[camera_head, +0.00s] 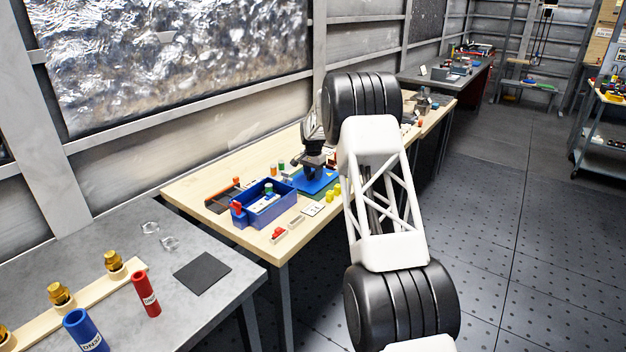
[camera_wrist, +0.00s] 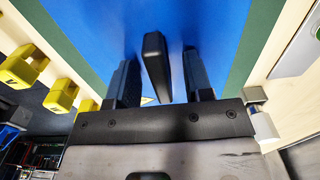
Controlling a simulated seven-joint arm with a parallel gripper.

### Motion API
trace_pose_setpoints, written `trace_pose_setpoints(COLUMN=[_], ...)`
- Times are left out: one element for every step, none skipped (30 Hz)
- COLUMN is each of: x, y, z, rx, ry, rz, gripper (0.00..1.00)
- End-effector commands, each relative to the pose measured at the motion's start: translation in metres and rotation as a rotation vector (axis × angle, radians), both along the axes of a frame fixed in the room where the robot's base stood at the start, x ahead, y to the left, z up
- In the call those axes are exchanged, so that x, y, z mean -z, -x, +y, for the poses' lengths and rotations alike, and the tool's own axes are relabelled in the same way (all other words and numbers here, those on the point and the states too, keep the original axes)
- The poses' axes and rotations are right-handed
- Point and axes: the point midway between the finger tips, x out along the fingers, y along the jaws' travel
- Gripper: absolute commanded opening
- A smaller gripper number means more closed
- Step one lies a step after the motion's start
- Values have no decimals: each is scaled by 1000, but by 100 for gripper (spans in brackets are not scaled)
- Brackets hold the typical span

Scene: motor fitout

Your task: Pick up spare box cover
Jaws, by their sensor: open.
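A flat blue plate, which looks like the spare box cover (camera_head: 317,187), lies on the wooden bench below my gripper (camera_head: 312,168). In the wrist view its blue surface (camera_wrist: 95,25) fills the top middle, with a green border (camera_wrist: 250,45) on both sides. A dark bar (camera_wrist: 155,60) that looks like its handle shows between the two fingers of my gripper (camera_wrist: 160,80). The fingers are apart, one on each side of the bar. I cannot tell whether they touch it. My gripper hides part of the plate in the head view.
An open blue box (camera_head: 265,210) with small parts stands left of the plate. Yellow pieces (camera_head: 331,195) sit close to the plate's right side; they also show in the wrist view (camera_wrist: 60,95). A grey table (camera_head: 110,235) with cylinders is at the lower left.

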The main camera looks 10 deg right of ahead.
Motion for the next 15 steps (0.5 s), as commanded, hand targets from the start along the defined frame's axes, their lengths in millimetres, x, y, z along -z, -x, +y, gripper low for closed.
trace_pose_setpoints(x=[0,0,0,0,0,0,0,0,0,0,0,0,0,0,0], y=[0,0,0,0,0,0,0,0,0,0,0,0,0,0,0], z=[0,0,0,0,0,0,0,0,0,0,0,0,0,0,0], rx=[0,0,0,0,0,0,0,0,0,0,0,0,0,0,0], ry=[0,0,0,0,0,0,0,0,0,0,0,0,0,0,0], rz=[0,0,0,0,0,0,0,0,0,0,0,0,0,0,0], gripper=[47,47,47,47,47,47,47,47,44,39,35,28,24,19,13])
